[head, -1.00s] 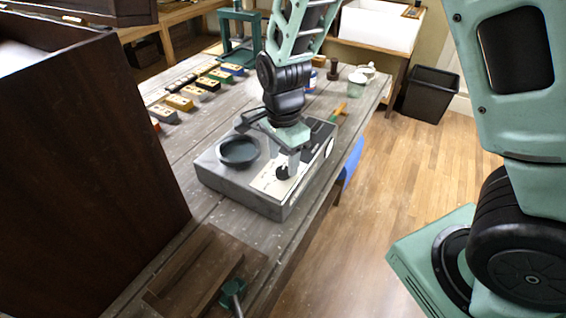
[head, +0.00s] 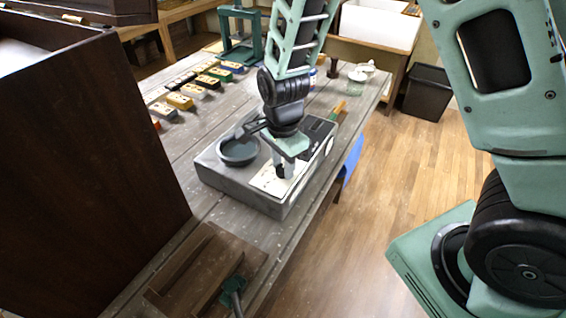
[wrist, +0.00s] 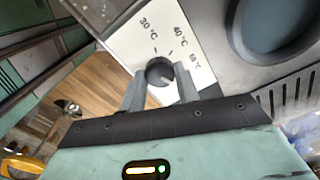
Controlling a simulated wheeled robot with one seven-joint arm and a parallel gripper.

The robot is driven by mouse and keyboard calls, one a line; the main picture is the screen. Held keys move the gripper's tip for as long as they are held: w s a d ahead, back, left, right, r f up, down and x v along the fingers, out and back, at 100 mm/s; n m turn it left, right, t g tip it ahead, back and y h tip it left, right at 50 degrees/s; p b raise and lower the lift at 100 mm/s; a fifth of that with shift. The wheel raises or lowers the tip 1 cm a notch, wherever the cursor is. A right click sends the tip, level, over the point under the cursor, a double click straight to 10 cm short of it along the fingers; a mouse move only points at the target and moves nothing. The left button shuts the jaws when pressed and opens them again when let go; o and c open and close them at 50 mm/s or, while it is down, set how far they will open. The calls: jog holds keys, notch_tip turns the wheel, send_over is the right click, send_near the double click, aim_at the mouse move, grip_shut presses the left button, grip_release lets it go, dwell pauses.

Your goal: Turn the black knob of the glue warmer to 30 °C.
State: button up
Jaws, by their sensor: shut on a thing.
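The glue warmer (head: 222,178) is a grey box on the workbench, with a round dark pot (head: 238,152) in its top and a pale dial plate (head: 266,181). The black knob (wrist: 159,71) sits on that plate in the wrist view. My gripper (wrist: 160,80) is shut on the knob, one finger at each side. In the head view my gripper (head: 285,170) points down at the plate. The marks 30 °C and 40 °C are readable above the knob; a third mark at the right is hard to read. A light line on the knob seems to point lower right, away from 30 °C.
A dark wooden cabinet (head: 85,170) stands tall at the left. Several coloured blocks (head: 180,101) lie in a row behind the warmer. A green press (head: 240,40) and a glass jar (head: 357,82) stand farther back. The floor at the right is clear up to a black bin (head: 431,92).

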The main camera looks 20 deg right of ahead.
jog(key=shift+n, duration=0.3)
jog(key=n, duration=0.3)
jog(key=shift+n, duration=0.4)
jog(key=n, duration=0.3)
jog(key=shift+n, duration=0.3)
jog(key=n, duration=0.3)
jog(key=shift+n+b, duration=0.35)
jog(key=shift+n, duration=0.05)
jog(key=n, duration=0.3)
jog(key=shift+w, duration=0.1)
jog(key=n, duration=0.6)
jog(key=shift+r+n, duration=0.1)
jog(key=shift+n, duration=0.3)
jog(key=n+p, duration=0.1)
jog(key=n, duration=0.4)
jog(key=o, duration=1)
jog(key=shift+c, duration=0.2)
